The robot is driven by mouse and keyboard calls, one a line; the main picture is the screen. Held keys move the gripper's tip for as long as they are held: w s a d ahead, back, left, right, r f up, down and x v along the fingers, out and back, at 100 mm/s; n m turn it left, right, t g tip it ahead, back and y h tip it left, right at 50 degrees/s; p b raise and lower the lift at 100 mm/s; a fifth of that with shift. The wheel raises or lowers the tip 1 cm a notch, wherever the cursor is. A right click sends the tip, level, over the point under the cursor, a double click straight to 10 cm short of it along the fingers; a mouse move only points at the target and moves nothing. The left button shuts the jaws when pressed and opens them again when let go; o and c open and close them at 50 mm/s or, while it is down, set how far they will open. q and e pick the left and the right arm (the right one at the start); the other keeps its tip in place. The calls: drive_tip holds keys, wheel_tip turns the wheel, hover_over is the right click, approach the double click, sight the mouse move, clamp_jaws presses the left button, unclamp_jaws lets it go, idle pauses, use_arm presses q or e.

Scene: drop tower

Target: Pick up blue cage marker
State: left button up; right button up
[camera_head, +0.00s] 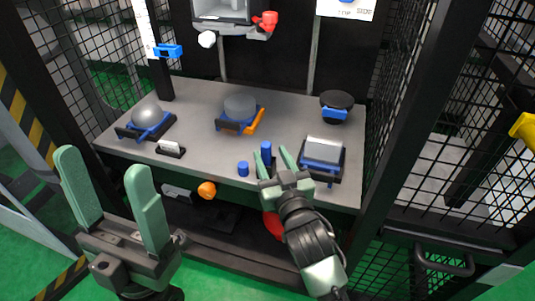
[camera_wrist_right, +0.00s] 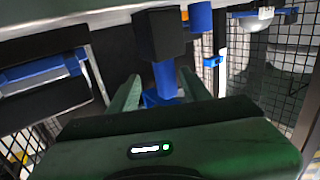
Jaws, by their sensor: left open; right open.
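In the head view, a small upright blue piece (camera_head: 266,149) stands near the front edge of the grey table (camera_head: 200,158); it appears to be the blue cage marker. My right gripper (camera_head: 273,153) is open, with its fingers on either side of that piece in the picture. The right wrist view shows a blue post (camera_wrist_right: 165,80) between the open fingers, with a dark block (camera_wrist_right: 162,35) at its end. I cannot tell whether the fingers touch it. My left gripper (camera_head: 103,165) is open and empty in front of the table's left part.
A short blue cylinder (camera_head: 243,169) stands just left of my right gripper. A blue-and-black holder with a light block (camera_head: 324,150) is close on its right. Domed (camera_head: 146,115) and round (camera_head: 240,106) pieces stand farther back. Mesh walls flank the table.

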sight(263, 144)
drive_tip(key=b+x, duration=0.1)
drive_tip(key=x, duration=0.1)
drive_tip(key=b+x, duration=0.1)
drive_tip(key=x, duration=0.1)
drive_tip(key=shift+w+a+f, duration=0.2)
drive_tip(key=shift+w+a, duration=0.1)
drive_tip(key=shift+a, duration=0.15)
drive_tip(key=shift+w+a+r+b, duration=0.1)
drive_tip(key=shift+w+r+b, duration=0.05)
drive_tip(key=shift+w+b, duration=0.2)
clamp_jaws()
